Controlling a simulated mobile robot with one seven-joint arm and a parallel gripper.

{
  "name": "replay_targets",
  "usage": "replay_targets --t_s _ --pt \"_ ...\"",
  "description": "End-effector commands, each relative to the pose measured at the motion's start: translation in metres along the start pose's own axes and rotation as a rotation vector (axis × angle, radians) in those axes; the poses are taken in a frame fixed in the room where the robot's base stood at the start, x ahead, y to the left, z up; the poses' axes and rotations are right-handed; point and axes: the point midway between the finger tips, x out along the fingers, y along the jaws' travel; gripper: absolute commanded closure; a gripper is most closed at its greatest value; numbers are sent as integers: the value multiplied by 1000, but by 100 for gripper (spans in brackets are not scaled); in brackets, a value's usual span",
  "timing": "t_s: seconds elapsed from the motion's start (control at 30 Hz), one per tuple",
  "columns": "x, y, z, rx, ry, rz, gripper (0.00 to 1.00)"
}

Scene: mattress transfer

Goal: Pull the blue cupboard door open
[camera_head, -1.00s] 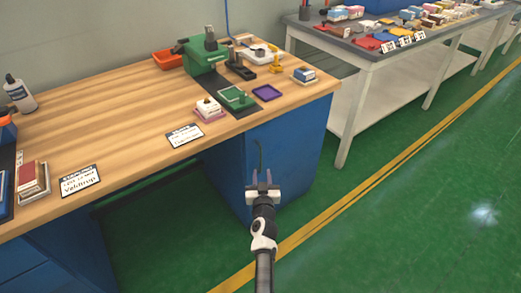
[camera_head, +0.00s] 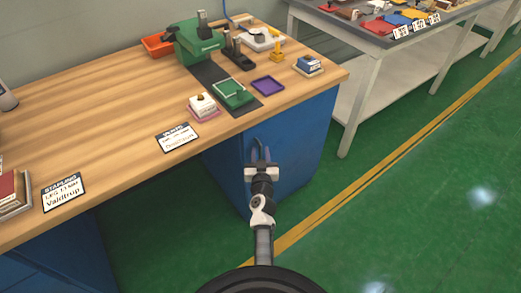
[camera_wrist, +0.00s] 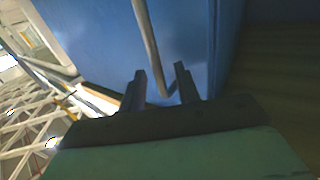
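The blue cupboard door (camera_head: 292,145) is under the right end of the wooden workbench and looks shut. Its dark bar handle (camera_head: 255,146) shows just beyond my gripper (camera_head: 260,164). In the wrist view the handle (camera_wrist: 146,40) is a long bar running down the blue door (camera_wrist: 90,35), with its bent lower end between the two fingers of my gripper (camera_wrist: 161,78). The fingers are apart, with gaps visible beside the bar. I cannot tell whether either finger touches it.
The wooden bench top (camera_head: 110,130) overhangs the cupboard and carries a green stapler (camera_head: 195,42), a purple tray (camera_head: 268,86) and label cards (camera_head: 177,138). A grey table (camera_head: 350,35) stands behind to the right. The green floor (camera_head: 400,190) on the right is clear.

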Motion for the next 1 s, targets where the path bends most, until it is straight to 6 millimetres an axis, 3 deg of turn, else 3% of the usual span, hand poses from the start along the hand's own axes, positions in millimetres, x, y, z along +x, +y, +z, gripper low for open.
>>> replay_targets --t_s 0.23,0.5,1.0 --pt "0 0 0 0 0 0 68" --pt "0 0 0 0 0 0 100" --pt "-4 5 2 0 1 -6 100"
